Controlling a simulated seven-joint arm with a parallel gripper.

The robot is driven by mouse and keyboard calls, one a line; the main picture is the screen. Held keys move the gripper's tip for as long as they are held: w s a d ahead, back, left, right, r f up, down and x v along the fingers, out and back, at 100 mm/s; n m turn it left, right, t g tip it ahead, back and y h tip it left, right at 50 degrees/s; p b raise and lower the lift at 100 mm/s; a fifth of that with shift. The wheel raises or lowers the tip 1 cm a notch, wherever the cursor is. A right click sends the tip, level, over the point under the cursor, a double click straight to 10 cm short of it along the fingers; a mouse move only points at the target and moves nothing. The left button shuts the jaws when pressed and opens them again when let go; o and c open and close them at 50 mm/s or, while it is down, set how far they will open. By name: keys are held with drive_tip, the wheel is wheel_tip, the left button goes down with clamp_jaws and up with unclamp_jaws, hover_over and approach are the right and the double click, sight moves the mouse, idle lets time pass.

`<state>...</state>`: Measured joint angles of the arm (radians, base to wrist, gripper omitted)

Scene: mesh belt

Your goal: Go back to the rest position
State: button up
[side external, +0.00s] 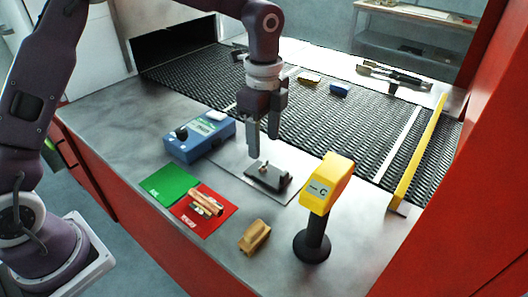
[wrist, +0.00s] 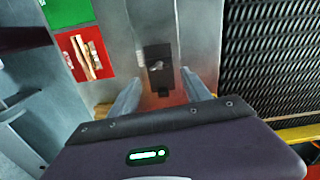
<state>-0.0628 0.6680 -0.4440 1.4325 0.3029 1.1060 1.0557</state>
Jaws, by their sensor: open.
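My gripper (side external: 263,136) is open and empty, pointing down above the metal work surface. It hangs just behind and above a small dark block fixture (side external: 268,176) on a light plate. In the wrist view my two fingers (wrist: 157,92) spread to either side of that dark fixture (wrist: 158,62), with nothing between them. I cannot tell the exact height of the fingertips above it.
A blue device (side external: 200,138), a green mat (side external: 169,184), a red mat (side external: 188,218) with copper-coloured pieces and a tan block (side external: 255,237) lie around it. A yellow-headed post (side external: 326,185) stands at right. The mesh belt (side external: 330,112) behind carries several small items.

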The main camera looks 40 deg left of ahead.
drive_tip(key=shift+r, duration=0.45)
drive_tip(key=s+a+r+n+t, duration=0.2)
drive_tip(key=s+a+r+n, duration=0.15)
drive_tip(key=s+r, duration=0.4)
drive_tip(key=s+a+r+n+t, duration=0.1)
drive_tip(key=s+a+n, duration=0.1)
drive_tip(key=s+n, duration=0.4)
drive_tip(key=s+a+r+n+t, duration=0.1)
drive_tip(key=s+n, duration=0.6)
drive_tip(key=s, duration=0.7)
drive_tip(key=shift+a+r+t, duration=0.4)
drive_tip(key=shift+a+t, duration=0.4)
